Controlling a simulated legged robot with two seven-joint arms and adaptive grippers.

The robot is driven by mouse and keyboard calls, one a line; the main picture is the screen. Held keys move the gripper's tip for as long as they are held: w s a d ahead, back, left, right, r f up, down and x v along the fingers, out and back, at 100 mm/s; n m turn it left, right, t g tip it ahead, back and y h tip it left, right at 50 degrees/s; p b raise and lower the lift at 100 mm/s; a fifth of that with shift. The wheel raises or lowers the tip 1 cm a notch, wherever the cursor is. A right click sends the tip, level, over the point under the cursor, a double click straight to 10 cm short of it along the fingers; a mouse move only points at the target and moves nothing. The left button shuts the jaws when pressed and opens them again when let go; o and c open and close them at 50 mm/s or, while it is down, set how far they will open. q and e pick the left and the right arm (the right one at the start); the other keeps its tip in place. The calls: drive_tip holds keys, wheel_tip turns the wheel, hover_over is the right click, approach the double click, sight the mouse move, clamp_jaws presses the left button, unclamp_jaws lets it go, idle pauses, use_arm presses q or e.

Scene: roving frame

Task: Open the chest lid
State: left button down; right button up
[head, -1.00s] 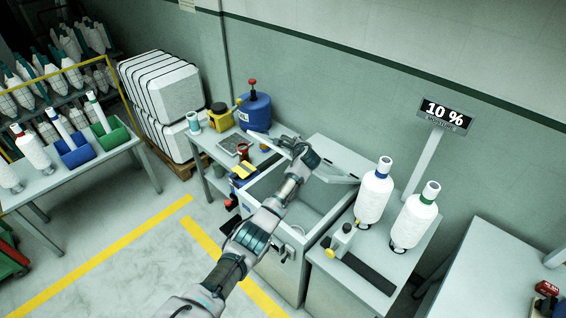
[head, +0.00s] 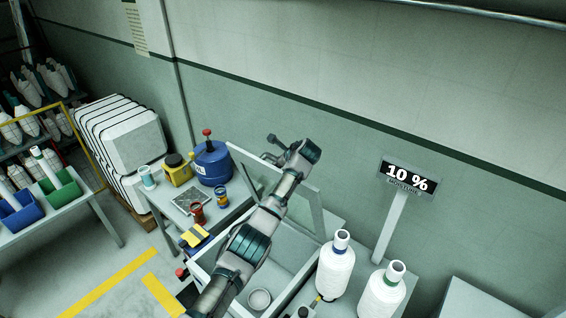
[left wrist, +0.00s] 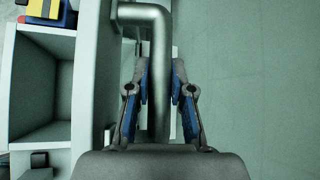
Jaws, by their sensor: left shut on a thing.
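The grey chest (head: 306,254) stands below the middle of the head view, its inside partly visible behind my arm. Its lid (head: 304,208) is raised and stands steeply, so the chest is open. My left gripper (head: 277,149) is at the upper edge of the lid. In the left wrist view, my left gripper (left wrist: 160,90) is shut on the lid's bent metal handle (left wrist: 158,45), with the bar between its blue-padded fingers. My left forearm hides part of the lid and chest. My right gripper is not in view.
A side table at left holds a blue canister (head: 212,164), a yellow can (head: 177,170) and small cans. A wall runs behind the chest.

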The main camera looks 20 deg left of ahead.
use_arm(q)
drive_tip(key=shift+w, duration=0.15)
drive_tip(key=c, duration=1)
unclamp_jaws()
drive_tip(key=shift+c, duration=0.2)
drive_tip(key=shift+w, duration=0.1)
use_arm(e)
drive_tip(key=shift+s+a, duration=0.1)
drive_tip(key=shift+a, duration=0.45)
use_arm(q)
drive_tip(key=v, duration=1.2)
drive_tip(key=shift+w+d, duration=0.1)
drive_tip(key=shift+w, duration=0.05)
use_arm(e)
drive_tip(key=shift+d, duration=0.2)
use_arm(q)
drive_tip(key=shift+f, duration=0.1)
drive_tip(key=shift+f, duration=0.1)
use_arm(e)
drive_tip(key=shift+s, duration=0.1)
